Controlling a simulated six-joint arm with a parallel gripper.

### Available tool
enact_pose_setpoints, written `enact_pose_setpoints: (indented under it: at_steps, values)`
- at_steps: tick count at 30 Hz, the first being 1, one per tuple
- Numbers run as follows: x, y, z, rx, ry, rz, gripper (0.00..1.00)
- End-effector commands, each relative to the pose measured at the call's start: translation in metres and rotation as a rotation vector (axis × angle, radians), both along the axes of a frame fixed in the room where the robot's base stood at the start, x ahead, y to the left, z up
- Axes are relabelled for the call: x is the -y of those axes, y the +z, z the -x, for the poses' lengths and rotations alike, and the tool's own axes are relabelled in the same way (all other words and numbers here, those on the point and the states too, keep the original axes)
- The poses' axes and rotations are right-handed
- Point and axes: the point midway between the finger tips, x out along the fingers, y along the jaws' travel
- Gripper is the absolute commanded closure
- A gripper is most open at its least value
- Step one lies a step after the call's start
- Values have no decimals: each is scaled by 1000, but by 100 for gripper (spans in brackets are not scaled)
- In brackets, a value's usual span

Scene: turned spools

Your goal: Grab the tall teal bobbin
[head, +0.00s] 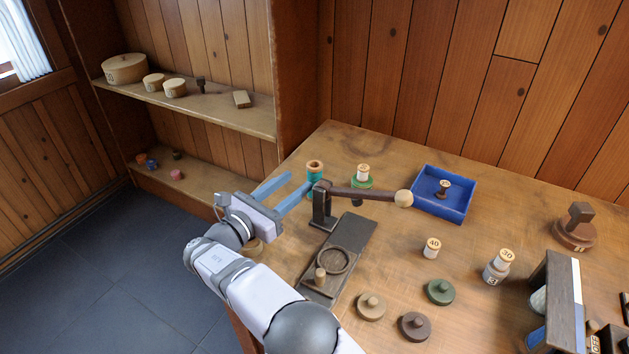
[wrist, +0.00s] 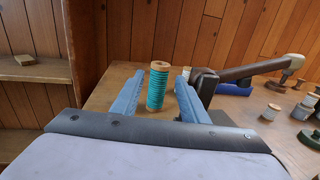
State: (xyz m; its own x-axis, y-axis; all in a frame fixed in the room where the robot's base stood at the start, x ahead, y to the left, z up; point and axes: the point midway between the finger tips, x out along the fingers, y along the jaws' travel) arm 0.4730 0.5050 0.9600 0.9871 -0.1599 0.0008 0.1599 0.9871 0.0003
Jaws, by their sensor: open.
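The tall teal bobbin (head: 315,182) stands upright near the back left of the wooden table, with a pale wooden top. In the wrist view the bobbin (wrist: 157,87) shows teal thread wound between wooden ends, and it stands in the gap between my fingers. My gripper (head: 291,187) is open with blue fingers. In the head view the fingers point toward the bobbin, and the nearer fingertip partly overlaps its lower part. In the wrist view my gripper (wrist: 155,100) has nothing held between its fingers. I cannot tell whether a finger touches the bobbin.
A dark lever press (head: 323,205) with a wooden ball handle stands just right of the bobbin. A green-based spool (head: 362,176) stands behind the lever. A blue tray (head: 440,207) holds a dark spool. Several knobbed discs and numbered spools occupy the front right. Shelves (head: 190,105) stand left.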

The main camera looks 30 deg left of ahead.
Motion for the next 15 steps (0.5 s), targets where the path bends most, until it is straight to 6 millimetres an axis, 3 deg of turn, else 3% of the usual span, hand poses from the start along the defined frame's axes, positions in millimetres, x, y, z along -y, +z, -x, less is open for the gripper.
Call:
enact_pose_setpoints:
  at_steps: [15]
  values:
    - [10, 1, -57, 0, -2, -1, 60]
